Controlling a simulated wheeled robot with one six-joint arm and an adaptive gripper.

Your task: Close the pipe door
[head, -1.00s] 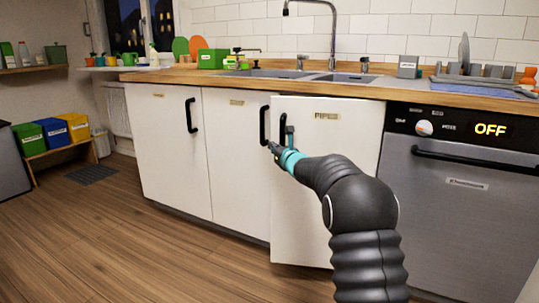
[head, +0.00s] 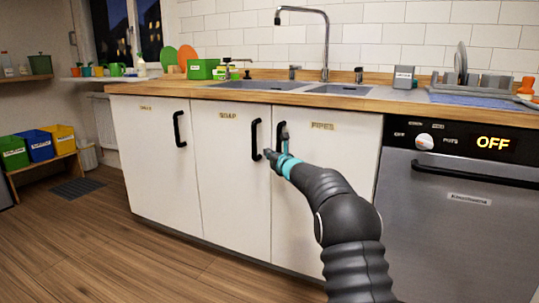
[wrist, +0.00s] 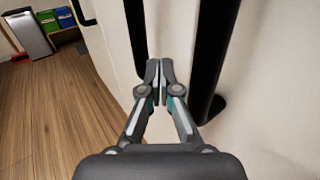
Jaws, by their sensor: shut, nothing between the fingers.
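The white pipe door (head: 325,190), labelled PIPES, is under the counter between the SOAP door and the dishwasher. It looks flush, or nearly flush, with the SOAP door, and no open gap shows. Its black vertical handle (head: 281,134) is near its upper left edge. My gripper (head: 268,154) is at the upper left part of the door, by the seam and beside the handles. In the wrist view my gripper (wrist: 160,68) is shut and empty, its fingertips between two black handles, close to the white door surface. I cannot tell whether the tips touch.
The SOAP door (head: 231,185) and its black handle (head: 255,140) are just left of my gripper. The dishwasher (head: 460,215) with a bar handle is on the right. The wooden counter (head: 230,93) runs above. The floor (head: 110,245) in front at left is clear.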

